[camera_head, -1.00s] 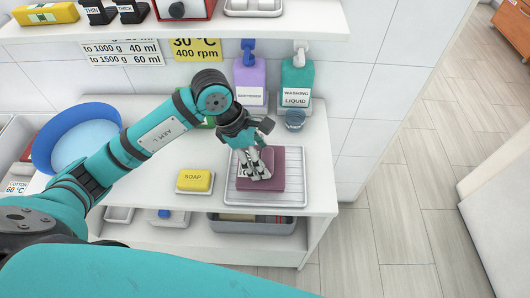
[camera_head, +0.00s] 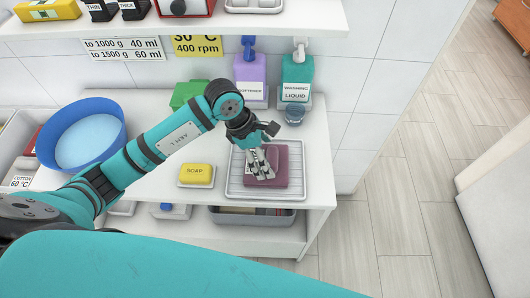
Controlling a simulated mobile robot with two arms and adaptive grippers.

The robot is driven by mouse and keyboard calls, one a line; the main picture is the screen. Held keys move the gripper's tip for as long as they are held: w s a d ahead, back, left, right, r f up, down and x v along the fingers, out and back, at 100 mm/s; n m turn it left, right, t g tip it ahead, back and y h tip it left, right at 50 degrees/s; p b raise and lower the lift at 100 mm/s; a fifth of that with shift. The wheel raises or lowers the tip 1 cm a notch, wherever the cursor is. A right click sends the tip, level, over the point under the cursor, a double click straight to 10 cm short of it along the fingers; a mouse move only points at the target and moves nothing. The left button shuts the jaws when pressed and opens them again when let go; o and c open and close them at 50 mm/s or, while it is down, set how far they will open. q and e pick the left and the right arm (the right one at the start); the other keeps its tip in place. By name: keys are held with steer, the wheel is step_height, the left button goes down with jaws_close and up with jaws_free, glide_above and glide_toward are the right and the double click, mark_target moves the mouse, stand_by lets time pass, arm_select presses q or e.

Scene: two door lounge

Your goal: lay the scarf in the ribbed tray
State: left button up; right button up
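The scarf is a folded maroon piece (camera_head: 283,167) lying flat in the ribbed tray. The ribbed tray (camera_head: 236,183) is light grey and shallow, at the right end of the white counter. My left gripper (camera_head: 263,174) points down over the left half of the scarf, its fingertips at or just above the cloth and partly covering it. The fingers look close together, but I cannot tell whether cloth is between them. My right gripper is not in view.
Yellow soap (camera_head: 196,175) sits left of the tray. A purple softener bottle (camera_head: 250,78), a teal washing liquid bottle (camera_head: 297,75) and a small glass cup (camera_head: 294,114) stand behind it. A blue basin (camera_head: 116,128) is at left; a shelf (camera_head: 180,24) hangs above.

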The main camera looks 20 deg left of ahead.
arm_select(q)
steer(key=shift+o, duration=0.3)
steer(key=shift+r, duration=0.1)
steer(key=b+v, duration=0.2)
steer(key=v, duration=1)
stand_by(0.8)
